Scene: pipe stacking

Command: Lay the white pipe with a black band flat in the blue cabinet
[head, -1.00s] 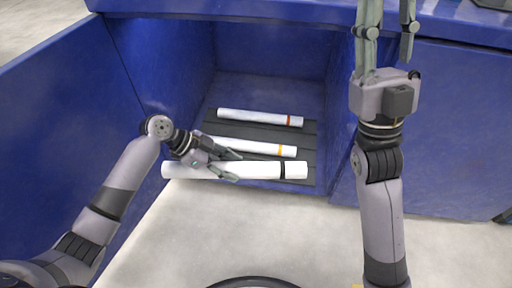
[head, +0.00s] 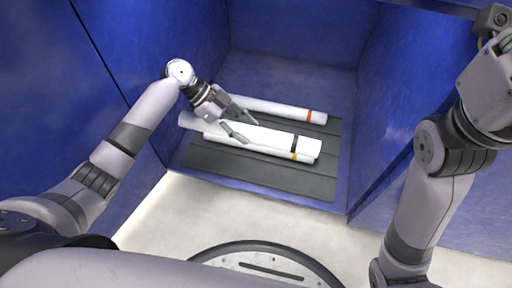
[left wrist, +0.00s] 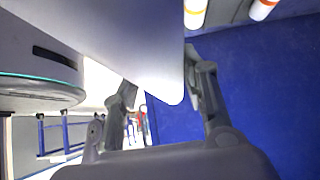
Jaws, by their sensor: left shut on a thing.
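The white pipe with a black band (head: 275,136) is inside the blue cabinet (head: 290,40), over the dark ribbed floor. My left gripper (head: 246,131) is shut on it near its middle. The pipe partly covers a white pipe with a yellow-orange band (head: 268,151); I cannot tell whether they touch. In the left wrist view the held pipe (left wrist: 150,45) fills the upper middle, between my left gripper's fingers (left wrist: 165,92). My right arm is at the right edge of the head view, its gripper out of the frame.
A white pipe with a red-orange band (head: 280,108) lies farther back on the cabinet floor (head: 225,162). The open blue door (head: 60,110) stands at the left, and the cabinet's right wall (head: 385,100) bounds the space. Bare ribbed floor shows in front of the pipes.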

